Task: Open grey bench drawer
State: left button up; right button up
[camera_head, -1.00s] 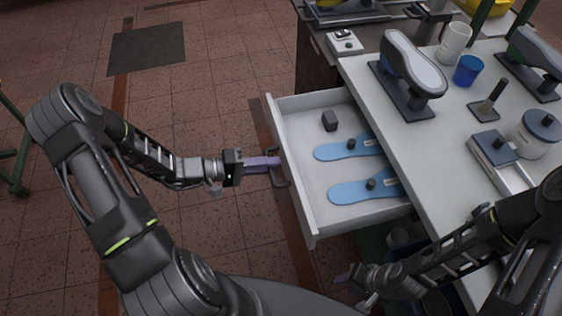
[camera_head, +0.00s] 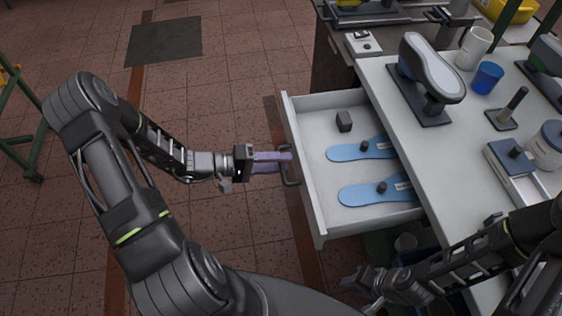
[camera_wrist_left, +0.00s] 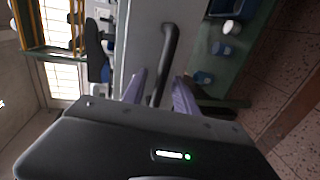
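The grey bench drawer (camera_head: 318,215) stands pulled well out of the bench, its inside showing in the head view. Its dark bar handle (camera_head: 290,170) is on the front panel; the handle also shows in the left wrist view (camera_wrist_left: 168,45). My left gripper (camera_head: 282,161) is at the handle, its purple fingers apart. In the left wrist view the fingers stand on either side of the bar, with gaps showing. My right gripper (camera_head: 352,281) is low, near the bench's front edge; its finger opening is unclear.
On the bench top (camera_head: 400,120) stand a shoe last (camera_head: 433,70), a blue cup (camera_head: 487,78) and a white cup (camera_head: 474,47). The floor left of the drawer is clear.

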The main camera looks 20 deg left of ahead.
pick_arm(q)
jog(key=b+v, duration=0.1)
jog(key=v, duration=0.6)
jog(key=shift+a, duration=0.2)
jog(key=shift+s, duration=0.15)
